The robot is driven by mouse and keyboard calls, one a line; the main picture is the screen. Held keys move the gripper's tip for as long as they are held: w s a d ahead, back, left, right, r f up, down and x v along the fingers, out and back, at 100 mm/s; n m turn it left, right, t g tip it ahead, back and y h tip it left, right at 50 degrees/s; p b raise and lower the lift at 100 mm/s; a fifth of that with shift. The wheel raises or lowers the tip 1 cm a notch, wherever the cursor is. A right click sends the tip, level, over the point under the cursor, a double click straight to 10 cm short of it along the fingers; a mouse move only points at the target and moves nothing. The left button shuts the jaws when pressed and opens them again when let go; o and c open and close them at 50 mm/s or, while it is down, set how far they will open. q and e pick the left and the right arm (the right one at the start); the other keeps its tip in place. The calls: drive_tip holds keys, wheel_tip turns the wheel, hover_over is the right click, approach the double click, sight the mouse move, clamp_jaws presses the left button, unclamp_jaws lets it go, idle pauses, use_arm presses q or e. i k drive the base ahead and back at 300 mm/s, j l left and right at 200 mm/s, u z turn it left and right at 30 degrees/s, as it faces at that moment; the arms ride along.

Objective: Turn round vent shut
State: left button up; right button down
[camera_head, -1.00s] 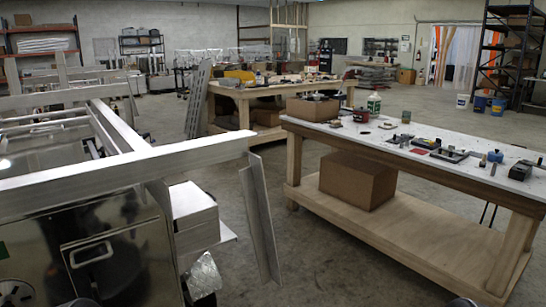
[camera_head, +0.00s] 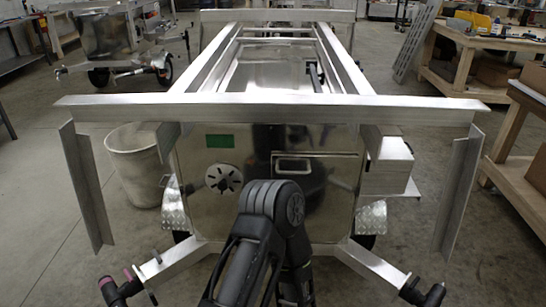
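The round vent (camera_head: 223,179) is a pale metal disc on the left part of the trailer's shiny front panel (camera_head: 330,205). Dark slots show around its centre, so its openings look uncovered. A green label (camera_head: 219,141) sits just above it. A dark jointed black arm shape stands in the lower middle, right of and below the vent, and hides part of the panel. I cannot make out either gripper's fingers, and nothing touches the vent.
A handled hatch (camera_head: 300,168) is right of the vent. The frame's wide front beam (camera_head: 270,108) crosses above, with angled metal strips hanging at its left (camera_head: 86,188) and right (camera_head: 457,190) ends. A grey bin (camera_head: 135,165) stands left. Workbenches are right; open floor lies left.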

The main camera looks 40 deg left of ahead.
sight(223, 179)
drive_tip(key=u, duration=1.7)
